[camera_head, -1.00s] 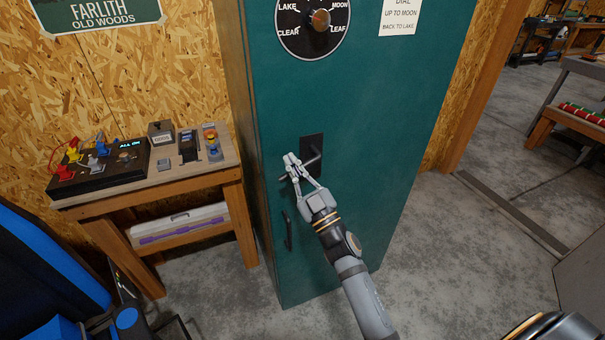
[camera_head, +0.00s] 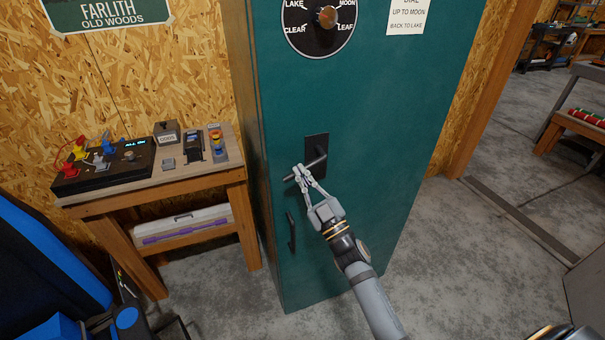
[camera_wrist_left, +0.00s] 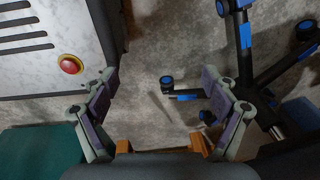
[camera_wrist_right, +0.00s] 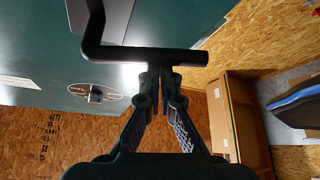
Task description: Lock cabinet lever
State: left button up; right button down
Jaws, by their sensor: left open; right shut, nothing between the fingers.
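The tall green cabinet (camera_head: 375,130) has a black plate (camera_head: 316,142) with a dark lever (camera_head: 316,161) on its front. The lever's bar slants down to the left. In the right wrist view the lever (camera_wrist_right: 150,54) crosses just beyond my fingertips. My right gripper (camera_head: 301,172) is shut and empty, its tips at the bar, not around it; in the right wrist view the tips (camera_wrist_right: 160,72) appear to meet its edge, but contact is unclear. My left gripper (camera_wrist_left: 160,80) is open and empty above the floor, away from the cabinet.
A round dial (camera_head: 318,22) and a paper note (camera_head: 408,15) are above the lever. A small black pull (camera_head: 291,232) is below it. A wooden bench (camera_head: 150,190) with switch boxes stands left. A blue chair (camera_head: 45,250) is at lower left.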

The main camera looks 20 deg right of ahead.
jog(key=shift+f+n+y, duration=0.15)
jog(key=shift+n+y, duration=0.15)
jog(key=shift+n, duration=0.1)
jog(key=d+f+n+g+y+p, duration=0.1)
jog(key=d+f+n+g+p, duration=0.1)
jog(key=n, duration=0.5)
jog(key=d+f+n+g+y+p, duration=0.1)
jog(key=d+f+n+g+p, duration=0.2)
jog(key=n+p, duration=0.5)
jog(key=shift+w+d+g+y, duration=0.15)
jog(key=shift+d+g+y, duration=0.4)
jog(key=shift+g, duration=0.85)
jog(key=shift+d+n+h, duration=0.15)
jog(key=shift+n+h, duration=0.1)
jog(key=shift+n, duration=0.05)
jog(key=shift+f, duration=0.1)
